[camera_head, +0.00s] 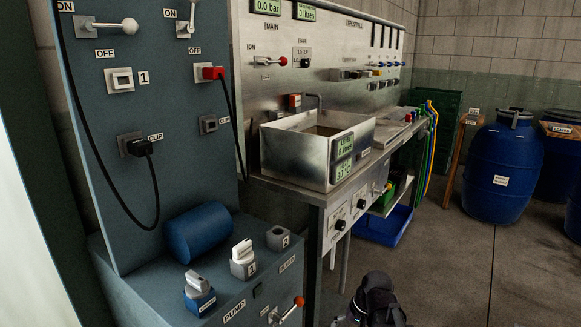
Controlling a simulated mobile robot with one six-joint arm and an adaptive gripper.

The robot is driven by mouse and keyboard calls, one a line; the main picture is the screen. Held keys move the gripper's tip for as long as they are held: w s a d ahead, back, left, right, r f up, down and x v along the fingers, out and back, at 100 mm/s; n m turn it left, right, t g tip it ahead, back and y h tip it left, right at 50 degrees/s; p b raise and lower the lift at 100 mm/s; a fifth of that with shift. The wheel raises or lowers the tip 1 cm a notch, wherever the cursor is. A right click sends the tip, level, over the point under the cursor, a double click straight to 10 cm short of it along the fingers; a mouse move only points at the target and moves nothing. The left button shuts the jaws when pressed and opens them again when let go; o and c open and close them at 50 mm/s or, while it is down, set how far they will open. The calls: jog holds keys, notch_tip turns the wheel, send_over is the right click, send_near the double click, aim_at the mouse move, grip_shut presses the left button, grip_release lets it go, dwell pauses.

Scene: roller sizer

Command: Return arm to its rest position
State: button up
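A dark part of my arm, which looks like my gripper (378,290), shows at the bottom edge of the head view, right of centre. It is low over the floor, in front of the steel bench, and apart from the panel and bench in the picture. The rest of my arm is cut off by the frame edge. The fingers are too dark and small to tell whether they are open or shut. I see nothing clearly held.
A blue-grey switch panel (150,75) with plugs and cables stands left, above a pump box (240,310) with knobs. A steel sink (300,150) sits on the bench. Blue barrels (497,185) stand right. The floor (450,260) is clear at lower right.

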jog(key=s+d+f+n+h, duration=0.1)
jog(key=s+d+n+h, duration=0.1)
jog(key=s+h, duration=0.25)
notch_tip(320, 180, up, 34)
jog(key=p, duration=3.3)
jog(key=shift+a+f+g+y+p, duration=0.15)
jog(key=shift+f+g+y+p, duration=0.15)
jog(key=shift+g+y, duration=0.1)
